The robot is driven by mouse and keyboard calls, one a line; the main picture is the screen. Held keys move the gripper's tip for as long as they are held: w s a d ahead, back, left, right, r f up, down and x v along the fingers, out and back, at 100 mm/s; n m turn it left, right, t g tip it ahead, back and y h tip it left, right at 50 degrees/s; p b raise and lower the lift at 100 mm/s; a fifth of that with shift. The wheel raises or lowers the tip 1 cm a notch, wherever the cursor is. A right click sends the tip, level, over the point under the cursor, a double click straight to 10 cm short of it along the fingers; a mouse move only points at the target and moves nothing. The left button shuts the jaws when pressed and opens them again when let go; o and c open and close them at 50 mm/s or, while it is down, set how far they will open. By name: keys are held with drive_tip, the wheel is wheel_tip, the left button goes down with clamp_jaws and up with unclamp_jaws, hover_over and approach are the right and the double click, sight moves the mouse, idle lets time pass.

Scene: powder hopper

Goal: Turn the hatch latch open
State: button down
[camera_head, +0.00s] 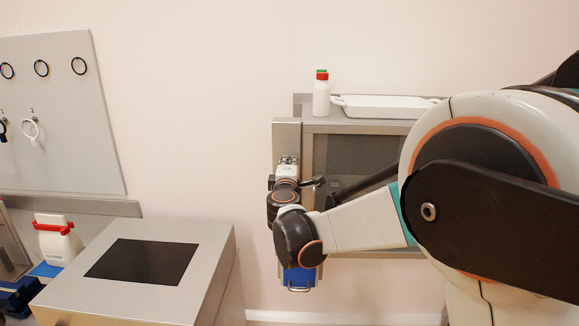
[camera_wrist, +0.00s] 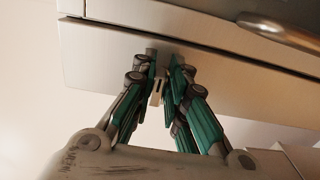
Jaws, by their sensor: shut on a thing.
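In the wrist view my gripper (camera_wrist: 165,68) has its two teal-and-grey fingers brought close together against a brushed-metal panel (camera_wrist: 105,52). A small pale metal piece (camera_wrist: 157,92), which looks like the hatch latch, shows between the fingers, and the gripper is shut on it. How far the latch is turned cannot be told. In the head view my gripper (camera_head: 287,162) is at the left edge of the metal cabinet (camera_head: 287,134); the fingertips and latch are too small and covered to make out there.
A curved metal handle (camera_wrist: 280,34) is at the upper right of the wrist view. A white bottle (camera_head: 321,97) and white tray (camera_head: 385,106) stand on the cabinet. A metal box (camera_head: 205,262) with a dark top panel is lower left, beside a pegboard (camera_head: 75,110) with rings.

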drive_tip(key=c, duration=1.6)
unclamp_jaws()
drive_tip(key=shift+s, duration=0.1)
drive_tip(key=s, duration=1.2)
drive_tip(key=shift+a, duration=0.2)
drive_tip(key=shift+w+f, duration=0.1)
drive_tip(key=shift+f, duration=0.05)
